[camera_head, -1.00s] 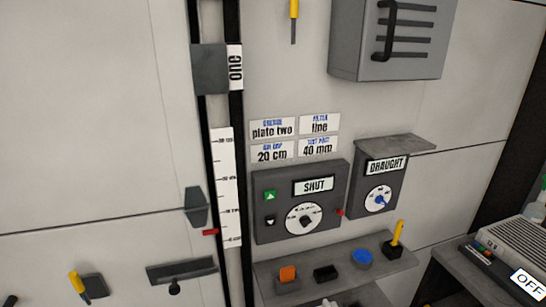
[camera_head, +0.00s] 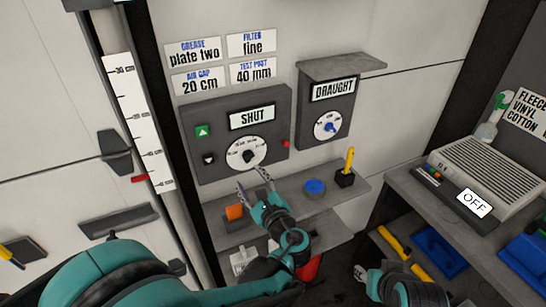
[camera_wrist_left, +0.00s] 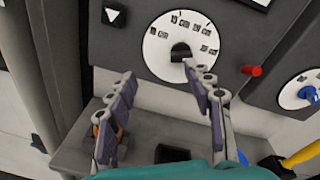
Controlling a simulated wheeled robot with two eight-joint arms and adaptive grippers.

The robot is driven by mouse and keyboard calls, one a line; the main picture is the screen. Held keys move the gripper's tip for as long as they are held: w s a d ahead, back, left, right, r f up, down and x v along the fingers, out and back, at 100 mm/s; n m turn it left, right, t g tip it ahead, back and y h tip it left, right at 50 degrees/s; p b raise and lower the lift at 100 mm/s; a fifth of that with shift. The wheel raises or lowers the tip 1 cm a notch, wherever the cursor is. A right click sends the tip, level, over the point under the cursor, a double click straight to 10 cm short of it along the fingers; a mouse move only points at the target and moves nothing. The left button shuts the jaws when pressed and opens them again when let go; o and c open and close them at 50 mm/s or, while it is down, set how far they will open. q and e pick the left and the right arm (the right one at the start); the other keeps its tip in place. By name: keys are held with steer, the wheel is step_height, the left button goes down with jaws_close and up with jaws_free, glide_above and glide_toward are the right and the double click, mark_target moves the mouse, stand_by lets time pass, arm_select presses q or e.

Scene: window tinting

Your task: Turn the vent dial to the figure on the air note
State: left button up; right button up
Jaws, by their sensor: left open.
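The vent dial (camera_head: 240,161) is a white disc with a black knob and cm marks, on a grey panel whose display (camera_head: 251,117) reads SHUT. In the left wrist view the dial (camera_wrist_left: 158,50) and its knob (camera_wrist_left: 180,52) are just beyond the fingertips. The air note (camera_head: 200,81) reads AIR GAP 20 cm. My left gripper (camera_head: 254,181) is open and empty, just below the dial and apart from the knob. Its fingers also show in the left wrist view (camera_wrist_left: 160,76). My right gripper (camera_head: 362,272) is low at the bottom right; its jaws are unclear.
A DRAUGHT box (camera_head: 346,99) with a blue-knob dial is to the right. A heater-like unit showing OFF (camera_head: 490,172) stands right.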

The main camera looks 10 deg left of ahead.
mark_target(250, 159)
arm_select(q)
steer(key=shift+m+t, duration=0.6)
steer(key=shift+m, duration=0.3)
steer(key=w, duration=0.2)
steer(key=w+a+b, duration=0.1)
steer(key=w, duration=0.4)
steer(key=shift+w+a+r+b, duration=0.25)
steer(key=shift+a+r+b, duration=0.05)
steer(key=shift+r+b, duration=0.1)
arm_select(e)
steer(key=shift+d+f, duration=0.3)
steer(key=shift+f, duration=0.6)
arm_select(q)
steer(key=c, duration=1.2)
